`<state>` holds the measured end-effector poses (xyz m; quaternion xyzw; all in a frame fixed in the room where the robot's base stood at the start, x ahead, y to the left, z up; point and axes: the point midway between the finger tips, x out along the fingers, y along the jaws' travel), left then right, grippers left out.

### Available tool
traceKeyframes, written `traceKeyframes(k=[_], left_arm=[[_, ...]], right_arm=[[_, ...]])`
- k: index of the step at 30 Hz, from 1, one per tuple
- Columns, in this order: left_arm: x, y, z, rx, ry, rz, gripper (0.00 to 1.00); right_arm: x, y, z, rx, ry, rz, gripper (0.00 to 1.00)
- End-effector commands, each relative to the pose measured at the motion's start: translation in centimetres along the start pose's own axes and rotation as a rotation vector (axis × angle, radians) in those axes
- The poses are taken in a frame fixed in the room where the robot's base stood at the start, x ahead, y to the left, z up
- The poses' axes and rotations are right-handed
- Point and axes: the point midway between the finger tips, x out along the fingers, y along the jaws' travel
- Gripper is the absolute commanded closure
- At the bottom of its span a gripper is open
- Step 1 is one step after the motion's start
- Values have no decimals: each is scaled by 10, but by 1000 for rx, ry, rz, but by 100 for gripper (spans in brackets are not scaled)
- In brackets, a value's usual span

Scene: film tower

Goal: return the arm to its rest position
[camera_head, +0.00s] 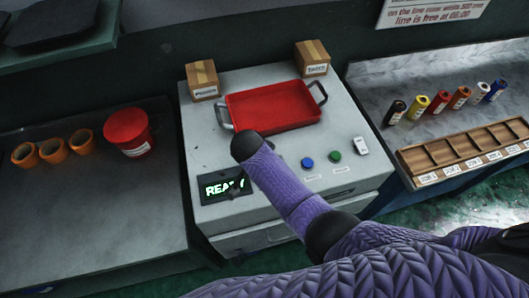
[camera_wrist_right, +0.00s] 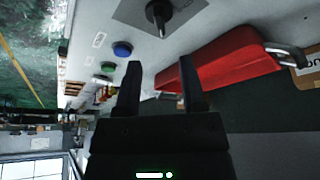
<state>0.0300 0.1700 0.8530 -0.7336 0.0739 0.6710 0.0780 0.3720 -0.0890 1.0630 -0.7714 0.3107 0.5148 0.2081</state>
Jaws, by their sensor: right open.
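My right arm reaches in from the lower right of the head view, and its dark end is over the front part of the grey machine (camera_head: 220,128). The right gripper's fingers are hidden in that view. In the right wrist view my right gripper (camera_wrist_right: 160,78) is open, with nothing between its two dark fingers. The red tray (camera_wrist_right: 232,60) shows beyond and to the right of the fingers there. My left gripper is in neither view.
The red tray (camera_head: 272,106) lies on the machine, between two small boxes (camera_head: 203,80) (camera_head: 312,57). A blue button (camera_head: 307,162), a green button (camera_head: 335,156) and a lit display (camera_head: 224,187) are near my arm.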

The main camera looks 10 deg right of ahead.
Motion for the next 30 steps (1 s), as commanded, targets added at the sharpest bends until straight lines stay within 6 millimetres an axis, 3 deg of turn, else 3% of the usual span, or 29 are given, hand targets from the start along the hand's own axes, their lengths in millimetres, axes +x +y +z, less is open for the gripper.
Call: traceKeyframes(k=[1, 5, 19, 23, 30], left_arm=[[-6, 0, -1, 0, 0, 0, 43], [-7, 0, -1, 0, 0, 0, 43], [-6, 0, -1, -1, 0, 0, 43], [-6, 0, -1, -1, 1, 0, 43], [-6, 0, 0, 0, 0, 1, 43]], right_arm=[[-10, 0, -1, 1, 0, -2, 49], [-19, 0, 0, 0, 0, 0, 49], [-18, 6, 4, -18, -13, -5, 49], [-21, 41, 24, -155, -82, -53, 49], [-53, 111, 47, -465, -127, -166, 49]])
